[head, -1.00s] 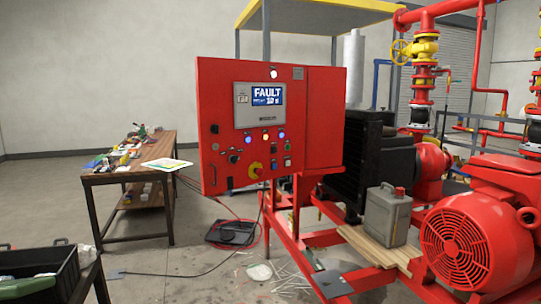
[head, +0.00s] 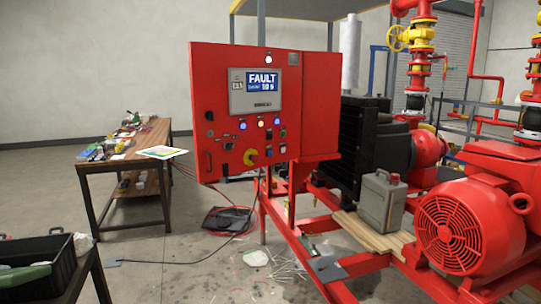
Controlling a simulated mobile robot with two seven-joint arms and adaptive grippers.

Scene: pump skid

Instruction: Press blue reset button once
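The red control cabinet (head: 220,80) stands in the middle of the head view. Its screen (head: 262,82) reads FAULT with smaller text below. I cannot tell which blue one is the reset button. A yellow rotary switch with a red centre (head: 250,157) sits lower on the door. A white lamp (head: 268,58) glows near the top. Neither gripper shows in the head view.
A wooden workbench (head: 128,160) with tools stands left of the cabinet. A black crate (head: 55,262) is at the lower left. A red motor (head: 462,230) and a grey canister (head: 380,200) are at the right. Open floor with a cable lies before the cabinet.

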